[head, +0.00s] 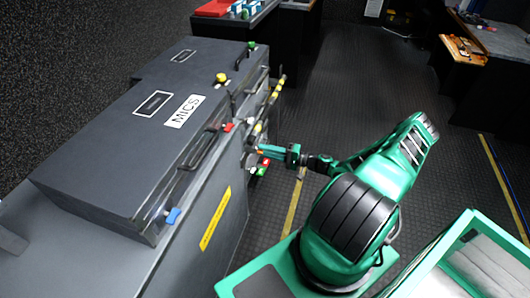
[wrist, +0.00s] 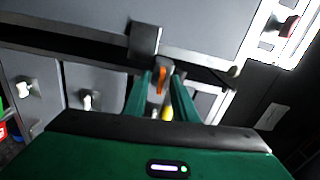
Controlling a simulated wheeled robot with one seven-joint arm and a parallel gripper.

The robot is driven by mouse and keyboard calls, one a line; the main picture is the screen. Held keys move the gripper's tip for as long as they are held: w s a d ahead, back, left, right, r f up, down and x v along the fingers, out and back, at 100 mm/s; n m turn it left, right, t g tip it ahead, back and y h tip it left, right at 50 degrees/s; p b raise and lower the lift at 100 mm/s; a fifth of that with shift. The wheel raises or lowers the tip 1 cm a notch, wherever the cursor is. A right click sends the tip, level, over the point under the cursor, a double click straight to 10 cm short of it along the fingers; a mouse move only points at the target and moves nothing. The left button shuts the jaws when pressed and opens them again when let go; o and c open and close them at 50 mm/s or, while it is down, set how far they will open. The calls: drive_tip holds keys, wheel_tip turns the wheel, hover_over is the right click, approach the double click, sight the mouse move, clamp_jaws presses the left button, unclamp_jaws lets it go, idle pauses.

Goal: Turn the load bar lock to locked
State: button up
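The load bar lock (head: 251,160) is a small grey fitting on the side of the grey cases in the head view, with a red marker and a green marker beside it. Its orange lever (wrist: 161,80) shows in the wrist view between my fingers. My gripper (wrist: 163,76) is open, with one green finger on each side of the lever and a gap visible. In the head view my gripper (head: 264,150) reaches left to the lock and hides part of it. I cannot tell whether either finger touches the lever.
The MICS case (head: 115,130) stands on a grey surface at the left, with a blue latch (head: 173,215) and a yellow label (head: 215,218) on the side below. A yellow-black bar (head: 268,108) runs along the cases. The dark floor (head: 365,80) beyond is clear. A bench (head: 490,38) stands far right.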

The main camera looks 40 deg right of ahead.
clamp_jaws()
drive_tip(key=shift+m, duration=0.6)
unclamp_jaws()
drive_tip(key=v, duration=1.1)
